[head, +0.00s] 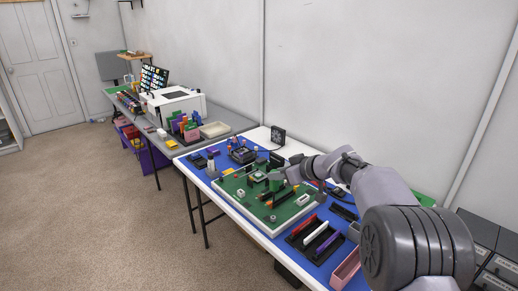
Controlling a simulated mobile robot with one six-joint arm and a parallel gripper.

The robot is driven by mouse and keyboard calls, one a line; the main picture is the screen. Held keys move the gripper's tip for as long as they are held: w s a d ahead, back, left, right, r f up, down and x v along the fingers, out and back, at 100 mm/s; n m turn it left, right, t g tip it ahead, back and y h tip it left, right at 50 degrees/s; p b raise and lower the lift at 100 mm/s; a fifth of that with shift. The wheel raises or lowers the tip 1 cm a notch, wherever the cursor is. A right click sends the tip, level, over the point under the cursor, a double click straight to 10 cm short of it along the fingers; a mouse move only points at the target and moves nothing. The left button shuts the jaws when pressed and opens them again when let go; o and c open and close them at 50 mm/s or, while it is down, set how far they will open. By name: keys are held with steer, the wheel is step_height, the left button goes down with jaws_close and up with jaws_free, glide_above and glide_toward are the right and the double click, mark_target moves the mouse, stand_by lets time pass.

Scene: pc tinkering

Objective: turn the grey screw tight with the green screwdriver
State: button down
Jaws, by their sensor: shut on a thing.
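My gripper (283,178) is over the green board (234,187), which lies in a white frame on the workbench. It is shut on a small green thing, which looks like the handle of the green screwdriver (274,182), held above the board. The screwdriver's tip is too small to make out, so I cannot tell whether it touches a screw. The grey screw cannot be told apart from the several small parts on the board.
A black tray (294,240) with red, white and purple tools lies right of the board. A pink bin (346,268) stands at the front right. A black fan (278,135) stands at the back. A second table with a white machine (180,105) is farther left.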

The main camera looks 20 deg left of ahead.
mark_target(277, 188)
steer(key=shift+f, duration=4)
steer(key=c, duration=1.1)
jaws_free()
steer(key=v, duration=0.5)
steer(key=shift+s+d, duration=0.1)
